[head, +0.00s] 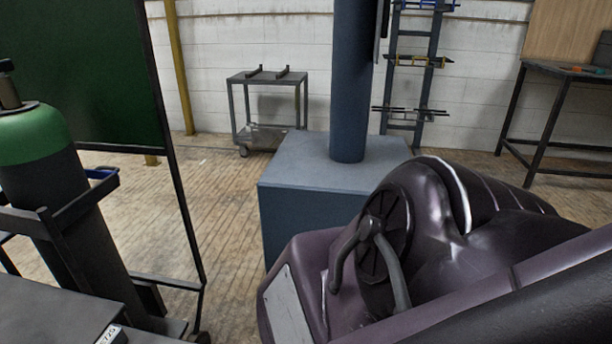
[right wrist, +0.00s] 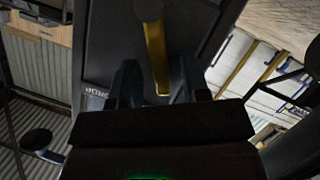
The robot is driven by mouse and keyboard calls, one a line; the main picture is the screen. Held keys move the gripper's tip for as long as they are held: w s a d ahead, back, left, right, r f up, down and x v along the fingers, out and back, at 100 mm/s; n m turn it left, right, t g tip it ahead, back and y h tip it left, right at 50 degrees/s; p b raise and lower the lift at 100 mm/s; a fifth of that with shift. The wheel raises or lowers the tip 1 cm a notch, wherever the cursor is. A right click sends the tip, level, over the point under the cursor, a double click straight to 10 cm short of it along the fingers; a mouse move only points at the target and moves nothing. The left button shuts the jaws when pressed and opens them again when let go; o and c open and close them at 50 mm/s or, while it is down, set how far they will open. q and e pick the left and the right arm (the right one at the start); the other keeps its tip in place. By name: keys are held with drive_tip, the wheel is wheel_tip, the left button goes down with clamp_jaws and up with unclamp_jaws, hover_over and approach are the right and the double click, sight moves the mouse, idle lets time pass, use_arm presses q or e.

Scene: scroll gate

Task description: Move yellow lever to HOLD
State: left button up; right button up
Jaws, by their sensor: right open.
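In the right wrist view a yellow lever (right wrist: 156,55) runs down the middle of the picture, with a dark round knob (right wrist: 148,9) at its upper end. Behind it is a dark panel (right wrist: 105,45) with a small pale label (right wrist: 97,91) that I cannot read clearly. My right gripper (right wrist: 160,82) is open. Its two dark fingers stand on either side of the lever's lower end, with gaps visible; I cannot tell how deep the lever sits between them. The lever is not visible in the head view. My left gripper is not in view.
In the head view a blue-grey column (head: 350,85) stands on a box-shaped base (head: 300,170) ahead. A green-topped gas cylinder (head: 35,135) and a dark green screen (head: 85,70) are at left. A metal cart (head: 268,78) stands by the back wall. Wooden floor between them is clear.

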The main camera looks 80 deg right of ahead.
use_arm(q)
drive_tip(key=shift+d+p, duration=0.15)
drive_tip(key=shift+p, duration=0.5)
use_arm(e)
drive_tip(key=v, duration=1)
drive_tip(key=shift+a, duration=0.35)
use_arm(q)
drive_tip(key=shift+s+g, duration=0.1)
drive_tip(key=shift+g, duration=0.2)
use_arm(e)
drive_tip(key=shift+a+r, duration=0.1)
drive_tip(key=shift+r, duration=0.05)
